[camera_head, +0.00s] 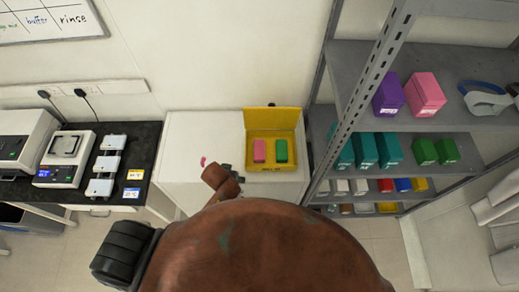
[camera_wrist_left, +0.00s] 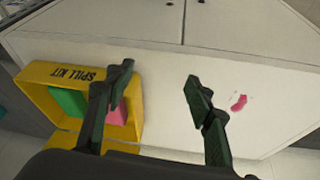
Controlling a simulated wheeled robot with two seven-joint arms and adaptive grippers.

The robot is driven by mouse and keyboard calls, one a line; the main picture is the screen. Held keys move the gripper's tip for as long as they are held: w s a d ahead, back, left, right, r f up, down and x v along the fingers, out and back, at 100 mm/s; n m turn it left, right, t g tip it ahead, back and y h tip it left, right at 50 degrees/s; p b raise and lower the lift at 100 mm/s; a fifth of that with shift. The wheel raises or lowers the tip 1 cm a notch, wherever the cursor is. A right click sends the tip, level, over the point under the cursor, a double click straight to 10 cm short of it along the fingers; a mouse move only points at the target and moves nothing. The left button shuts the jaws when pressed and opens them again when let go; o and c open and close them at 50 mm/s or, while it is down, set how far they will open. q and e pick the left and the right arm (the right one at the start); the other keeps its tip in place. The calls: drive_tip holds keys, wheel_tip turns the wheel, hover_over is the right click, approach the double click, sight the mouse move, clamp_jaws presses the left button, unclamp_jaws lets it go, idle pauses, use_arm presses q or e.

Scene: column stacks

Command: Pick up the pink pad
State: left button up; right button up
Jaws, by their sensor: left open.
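The pink pad (camera_head: 259,151) stands in the left half of an open yellow spill kit box (camera_head: 272,121) on a white cabinet. A green pad (camera_head: 281,151) is beside it on the right. In the left wrist view the pink pad (camera_wrist_left: 117,114) is partly hidden behind one finger, next to the green pad (camera_wrist_left: 70,102). My left gripper (camera_wrist_left: 158,84) is open and empty, with one finger over the box's edge and the other over the bare cabinet top. In the head view it (camera_head: 227,169) is just left of the box. My right gripper is not in view.
A small pink spill (camera_head: 203,161) lies on the cabinet top (camera_head: 190,130), left of the box. A metal shelf rack (camera_head: 350,110) with several coloured boxes stands close on the right. A dark bench with a scale (camera_head: 65,150) is on the left.

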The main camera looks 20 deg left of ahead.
use_arm(q)
wheel_tip(320, 180, up, 2)
drive_tip(key=w+d, duration=0.2)
drive_tip(key=n+t+y, duration=0.1)
drive_tip(key=n+y, duration=0.1)
approach(259, 150)
drive_tip(key=shift+w+a+f, duration=0.1)
drive_tip(key=shift+a+f, duration=0.05)
drive_tip(key=shift+f, duration=0.45)
drive_tip(key=shift+w+a+f, duration=0.1)
drive_tip(key=shift+f, duration=0.5)
drive_tip(key=shift+w+f, duration=0.15)
drive_tip(key=shift+w, duration=0.15)
drive_tip(key=x, duration=0.3)
drive_tip(key=p+x, duration=0.1)
drive_tip(key=x, duration=0.2)
drive_tip(key=shift+w, duration=0.4)
drive_tip(key=shift+w+f, duration=0.15)
drive_tip(key=shift+f, duration=0.35)
drive_tip(key=shift+f, duration=0.2)
drive_tip(key=shift+c, duration=0.5)
drive_tip(key=c, duration=0.8)
